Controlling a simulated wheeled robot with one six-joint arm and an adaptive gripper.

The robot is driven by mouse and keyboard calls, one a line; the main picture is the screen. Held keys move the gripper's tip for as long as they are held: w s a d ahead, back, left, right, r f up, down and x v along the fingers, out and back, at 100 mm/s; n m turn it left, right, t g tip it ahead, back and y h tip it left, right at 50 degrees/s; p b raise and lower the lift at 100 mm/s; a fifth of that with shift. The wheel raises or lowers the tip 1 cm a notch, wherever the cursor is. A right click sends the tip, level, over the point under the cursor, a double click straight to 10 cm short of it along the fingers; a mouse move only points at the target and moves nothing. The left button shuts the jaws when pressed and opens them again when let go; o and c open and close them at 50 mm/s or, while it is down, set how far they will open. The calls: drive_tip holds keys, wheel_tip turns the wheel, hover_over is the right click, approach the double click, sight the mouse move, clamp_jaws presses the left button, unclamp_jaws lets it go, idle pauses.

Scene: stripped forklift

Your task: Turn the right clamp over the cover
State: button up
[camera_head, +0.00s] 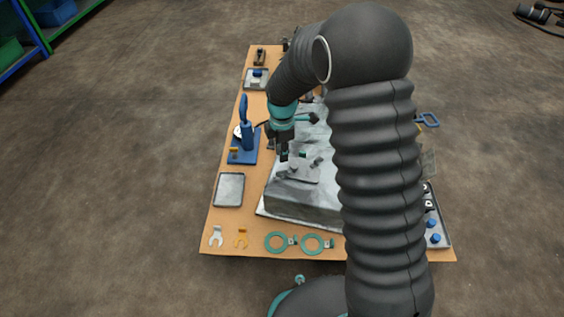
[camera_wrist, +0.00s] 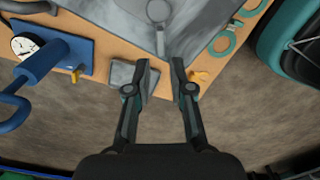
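In the head view, a grey housing (camera_head: 300,205) stands on the table, with a small flat cover (camera_head: 305,174) on its top. Small dark pieces that look like the clamps sit at the cover's edges, one at the left (camera_head: 293,168) and one at the right (camera_head: 317,161). My gripper (camera_head: 283,157) points down just above and behind the left one. In the wrist view, my gripper (camera_wrist: 159,67) is open, with nothing between its fingers. A grey round-headed piece with a stem (camera_wrist: 158,12) lies beyond the fingertips; I cannot tell whether it is a clamp.
A blue press (camera_head: 247,138) with a dial stands left of the housing. My arm hides much of the right side.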

drive_tip(key=shift+r, duration=2.15)
drive_tip(key=s+d+r+m+t+p, duration=0.2)
drive_tip(key=s+d+r+m, duration=0.3)
drive_tip(key=s+r+m, duration=0.2)
drive_tip(key=s+d+r+m+t+p, duration=0.1)
drive_tip(key=s+d+r+m+p, duration=0.1)
drive_tip(key=s+d+r+m, duration=0.4)
drive_tip(key=s+d+r+m+t+p, duration=0.2)
drive_tip(key=s+d+r+m, duration=0.3)
drive_tip(key=s+r+m, duration=0.4)
drive_tip(key=shift+s+d+r+t, duration=0.25)
drive_tip(key=shift+s+r, duration=1.8)
drive_tip(key=shift+s, duration=1.25)
